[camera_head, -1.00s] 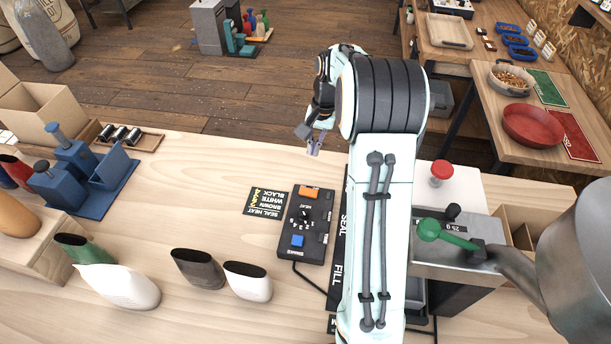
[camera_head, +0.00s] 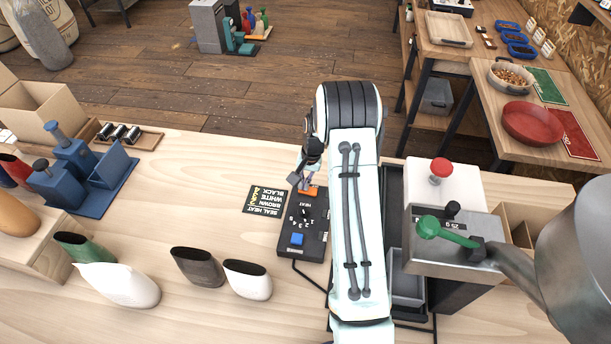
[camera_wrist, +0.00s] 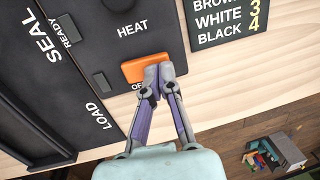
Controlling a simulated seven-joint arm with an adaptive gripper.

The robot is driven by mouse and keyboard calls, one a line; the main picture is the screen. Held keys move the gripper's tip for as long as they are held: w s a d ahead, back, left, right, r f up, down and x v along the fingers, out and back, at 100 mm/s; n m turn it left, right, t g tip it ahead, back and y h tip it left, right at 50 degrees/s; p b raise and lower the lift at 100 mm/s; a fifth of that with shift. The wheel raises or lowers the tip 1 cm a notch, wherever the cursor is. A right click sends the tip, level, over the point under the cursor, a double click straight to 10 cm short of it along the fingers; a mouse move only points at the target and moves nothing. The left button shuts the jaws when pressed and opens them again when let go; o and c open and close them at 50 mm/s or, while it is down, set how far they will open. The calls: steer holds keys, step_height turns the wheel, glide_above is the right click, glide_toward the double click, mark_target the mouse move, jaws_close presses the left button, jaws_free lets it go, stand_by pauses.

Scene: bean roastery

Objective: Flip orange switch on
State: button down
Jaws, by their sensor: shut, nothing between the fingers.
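The orange switch (camera_wrist: 145,68) sits at the end of the black control box, beside the word HEAT, in the wrist view. In the head view the orange switch (camera_head: 313,191) shows at the far end of the black control box (camera_head: 315,240), partly behind my gripper. My gripper (camera_wrist: 159,72) is shut and empty, with its fingertips over the orange switch's edge near a partly covered label. I cannot tell whether they touch it. In the head view my gripper (camera_head: 304,186) is above the box's far end.
A blue button (camera_head: 297,239) and a numbered dial (camera_head: 305,213) are on the same box. A heat chart sign (camera_head: 266,201) lies to its left. A metal machine with a green-knobbed lever (camera_head: 429,228) stands to the right. Bags (camera_head: 247,280) stand at the front left.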

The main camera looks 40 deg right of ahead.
steer(key=shift+w+f+g, duration=0.1)
steer(key=shift+f+g, duration=0.15)
steer(key=shift+g, duration=0.05)
stand_by(0.4)
steer(key=shift+s+d+r, duration=0.25)
steer(key=shift+s+d, duration=0.25)
steer(key=shift+s, duration=0.1)
steer(key=shift+r, duration=0.1)
step_height(320, 180, up, 14)
steer(key=w+a, duration=0.1)
steer(key=shift+w+a, duration=0.15)
steer(key=shift+w, duration=0.05)
steer(key=shift+f, duration=0.2)
stand_by(0.3)
